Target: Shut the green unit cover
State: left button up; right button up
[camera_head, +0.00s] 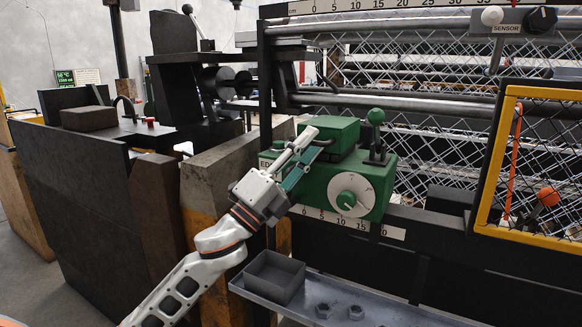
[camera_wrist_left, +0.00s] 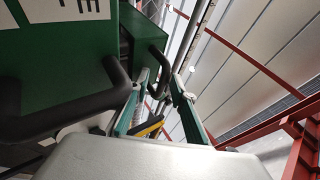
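The green unit (camera_head: 320,195) sits on the machine's front rail, with a white dial on its front. Its green cover (camera_head: 335,130) is the block on top; I cannot tell how far it is open. My left gripper (camera_head: 318,139) reaches up from the lower left in front of the cover. In the left wrist view, its two teal fingers (camera_wrist_left: 160,88) stand apart. A black handle on a green block (camera_wrist_left: 145,48) reaches toward the gap between them; contact is unclear. The right gripper is not in view.
A lever with a green knob (camera_head: 376,116) stands right of the cover. A grey shelf (camera_head: 390,314) below carries an open grey box (camera_head: 274,277) and nuts. A yellow-framed mesh guard (camera_head: 490,165) is at right. In the wrist view, a larger black handle (camera_wrist_left: 85,105) is at left.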

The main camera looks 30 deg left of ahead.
pick_arm(q)
jog(key=v, duration=1.1)
jog(key=shift+f, duration=0.2)
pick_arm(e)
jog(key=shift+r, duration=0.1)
pick_arm(q)
jog(key=shift+s+f, duration=0.1)
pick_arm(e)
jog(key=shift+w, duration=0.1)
pick_arm(q)
notch_tip(320, 180, down, 24)
jog(key=s+d+n+g+y+p, duration=0.15)
jog(key=n+g+y+p, duration=0.4)
jog(key=n, duration=0.65)
jog(key=s+d+f+n+g+p, duration=0.1)
jog(key=s+d+f+n+g, duration=0.3)
jog(key=s+f, duration=0.6)
jog(key=s+d+f+n+g+p, duration=0.1)
jog(key=s+d+f+n+g, duration=0.2)
jog(key=s+d+f, duration=0.5)
notch_tip(320, 180, down, 6)
jog(key=shift+s+f+n+g+p, duration=0.25)
jog(key=shift+s+n+g+p, duration=0.1)
jog(key=shift+s+n, duration=0.45)
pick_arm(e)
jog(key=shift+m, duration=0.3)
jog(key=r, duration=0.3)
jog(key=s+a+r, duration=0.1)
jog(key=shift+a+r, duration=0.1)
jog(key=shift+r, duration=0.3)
